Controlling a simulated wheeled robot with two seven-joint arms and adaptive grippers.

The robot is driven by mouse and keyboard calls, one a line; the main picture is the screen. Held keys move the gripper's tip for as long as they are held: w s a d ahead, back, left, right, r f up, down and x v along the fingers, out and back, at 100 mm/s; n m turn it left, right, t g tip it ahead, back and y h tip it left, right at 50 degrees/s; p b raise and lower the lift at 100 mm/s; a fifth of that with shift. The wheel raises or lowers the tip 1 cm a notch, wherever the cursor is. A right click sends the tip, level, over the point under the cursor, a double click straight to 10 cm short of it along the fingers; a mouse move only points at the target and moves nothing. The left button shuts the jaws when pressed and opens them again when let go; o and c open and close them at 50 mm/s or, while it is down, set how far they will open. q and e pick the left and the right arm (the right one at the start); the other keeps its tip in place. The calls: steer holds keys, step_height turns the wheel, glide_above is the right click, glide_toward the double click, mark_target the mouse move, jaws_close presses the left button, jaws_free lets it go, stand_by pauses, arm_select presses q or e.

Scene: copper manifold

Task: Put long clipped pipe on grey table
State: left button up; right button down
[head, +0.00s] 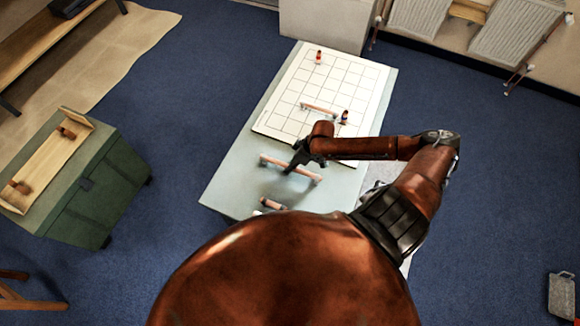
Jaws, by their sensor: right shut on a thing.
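My right gripper (292,169) is shut on a long copper-coloured pipe (306,175) with a fitting at each end. The pipe is over the bare front part of the grey table (228,186). I cannot tell for sure whether it touches the top. The gripper hides a little of the pipe's middle. Another pipe (319,109) lies on the white gridded board. A shorter pipe piece (272,204) lies near the table's front edge, partly hidden by my body. My left gripper is not in view.
The white gridded board (290,92) covers the table's back part. Small bottle-like items stand on it, one at the back (318,57) and one at the right (344,117). A green cabinet (95,190) with a wooden tray stands at the left. Blue floor lies between.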

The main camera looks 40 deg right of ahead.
steer(key=c, duration=1.9)
jaws_free()
steer(key=shift+f, duration=0.1)
steer(key=v, duration=1.2)
steer(key=shift+p, duration=0.3)
